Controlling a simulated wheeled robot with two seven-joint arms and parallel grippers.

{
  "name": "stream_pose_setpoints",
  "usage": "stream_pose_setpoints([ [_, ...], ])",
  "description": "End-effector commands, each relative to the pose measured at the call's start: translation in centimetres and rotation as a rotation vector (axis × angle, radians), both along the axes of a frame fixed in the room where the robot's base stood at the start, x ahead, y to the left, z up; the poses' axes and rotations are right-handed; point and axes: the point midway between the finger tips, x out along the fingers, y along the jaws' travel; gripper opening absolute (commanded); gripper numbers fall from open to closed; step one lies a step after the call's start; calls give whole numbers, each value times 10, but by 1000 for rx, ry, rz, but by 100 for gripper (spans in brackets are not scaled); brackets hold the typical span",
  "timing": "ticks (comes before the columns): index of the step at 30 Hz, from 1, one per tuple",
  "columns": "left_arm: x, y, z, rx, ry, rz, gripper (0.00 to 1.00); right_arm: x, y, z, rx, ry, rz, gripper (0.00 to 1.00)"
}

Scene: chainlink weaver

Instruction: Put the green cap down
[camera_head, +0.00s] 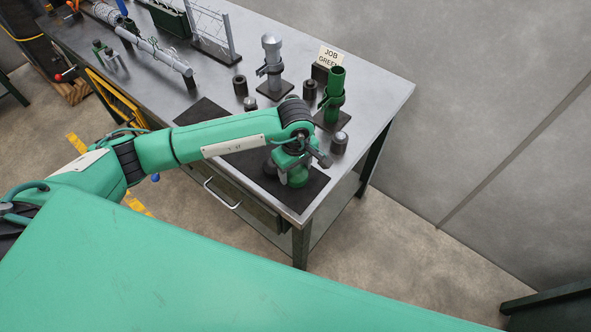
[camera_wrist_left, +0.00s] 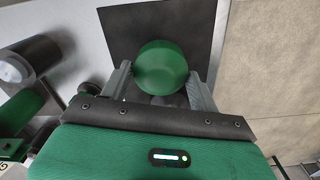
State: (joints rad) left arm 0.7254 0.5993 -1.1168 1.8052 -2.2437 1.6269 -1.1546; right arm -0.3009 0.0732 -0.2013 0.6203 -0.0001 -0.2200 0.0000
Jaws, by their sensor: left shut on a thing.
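My left gripper (camera_head: 290,170) is shut on the green cap (camera_wrist_left: 160,66), with one finger on each side of it in the left wrist view. In the head view the green cap (camera_head: 298,177) shows just below the gripper, over the dark mat (camera_head: 314,187) near the table's front right corner. The mat (camera_wrist_left: 160,18) also lies behind the cap in the left wrist view. I cannot tell whether the cap touches the mat. My right gripper is not in view.
A green post (camera_head: 334,88) on a dark base stands behind the gripper, a grey post (camera_head: 271,62) left of it. A grey cap (camera_head: 339,142) and dark cylinders (camera_head: 240,85) stand nearby. A card (camera_head: 330,56) reads "JOB GREEN". The table's edge is close.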

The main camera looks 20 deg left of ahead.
Motion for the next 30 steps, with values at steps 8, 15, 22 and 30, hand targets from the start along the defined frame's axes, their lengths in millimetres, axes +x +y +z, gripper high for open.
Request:
stream_pose_setpoints([
  [8, 0, 0, -21, 0, 0, -1, 38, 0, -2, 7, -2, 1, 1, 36],
  [15, 0, 0, -24, 1, -1, -1, 38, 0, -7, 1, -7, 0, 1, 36],
  [22, 0, 0, -23, 0, 0, 0, 83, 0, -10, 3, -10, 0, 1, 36],
  [30, 0, 0, -20, 0, 0, 0, 83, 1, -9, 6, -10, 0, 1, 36],
])
